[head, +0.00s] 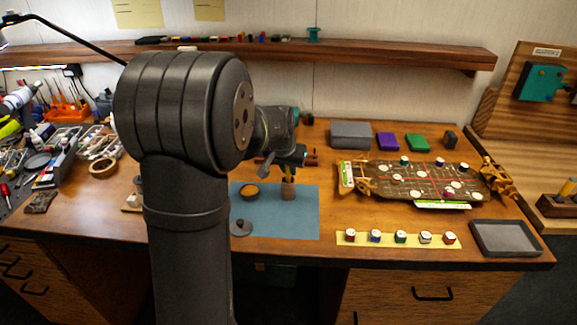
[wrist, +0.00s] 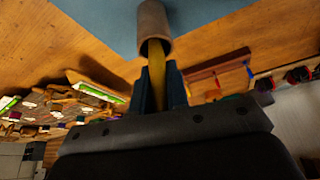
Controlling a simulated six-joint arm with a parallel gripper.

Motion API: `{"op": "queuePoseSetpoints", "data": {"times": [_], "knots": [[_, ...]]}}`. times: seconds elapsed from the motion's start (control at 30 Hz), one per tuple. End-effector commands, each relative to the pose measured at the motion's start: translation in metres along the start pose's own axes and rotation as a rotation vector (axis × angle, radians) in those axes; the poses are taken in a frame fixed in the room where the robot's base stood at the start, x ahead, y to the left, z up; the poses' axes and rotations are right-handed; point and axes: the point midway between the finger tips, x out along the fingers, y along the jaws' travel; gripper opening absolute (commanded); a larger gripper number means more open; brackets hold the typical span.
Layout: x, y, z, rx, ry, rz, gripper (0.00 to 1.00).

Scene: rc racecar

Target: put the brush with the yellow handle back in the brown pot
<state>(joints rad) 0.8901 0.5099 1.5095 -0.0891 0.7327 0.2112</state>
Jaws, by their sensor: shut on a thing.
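The brown pot (head: 288,191) stands upright on the blue mat (head: 300,222) in the head view. In the wrist view the pot (wrist: 153,18) is straight ahead of my gripper, its open mouth facing me. My gripper (wrist: 158,82) is shut on the yellow-handled brush (wrist: 156,68), with a dark finger on each side of the handle. The brush's far end lines up with the pot's mouth and seems to be inside it; how deep is hidden. In the head view my gripper (head: 289,160) is just above the pot, with a little yellow showing between them.
A board with pieces (head: 420,181), a yellow strip of small jars (head: 400,238) and a grey tray (head: 505,238) lie to the right. The mat's right part is clear.

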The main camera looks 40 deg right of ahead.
Motion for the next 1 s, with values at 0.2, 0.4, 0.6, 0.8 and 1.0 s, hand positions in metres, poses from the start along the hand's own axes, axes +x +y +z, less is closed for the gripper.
{"op": "queuePoseSetpoints", "data": {"times": [0.2, 0.4, 0.6, 0.8, 1.0], "knots": [[0.0004, 0.0000, 0.0002, 0.000, 0.000, 0.000, 0.00], [0.0004, 0.0000, 0.0002, 0.000, 0.000, 0.000, 0.40], [0.0004, 0.0000, 0.0002, 0.000, 0.000, 0.000, 0.42], [0.0004, 0.0000, 0.0002, 0.000, 0.000, 0.000, 0.58], [-0.0009, -0.0001, 0.0000, 0.000, 0.000, 0.000, 0.58]]}}
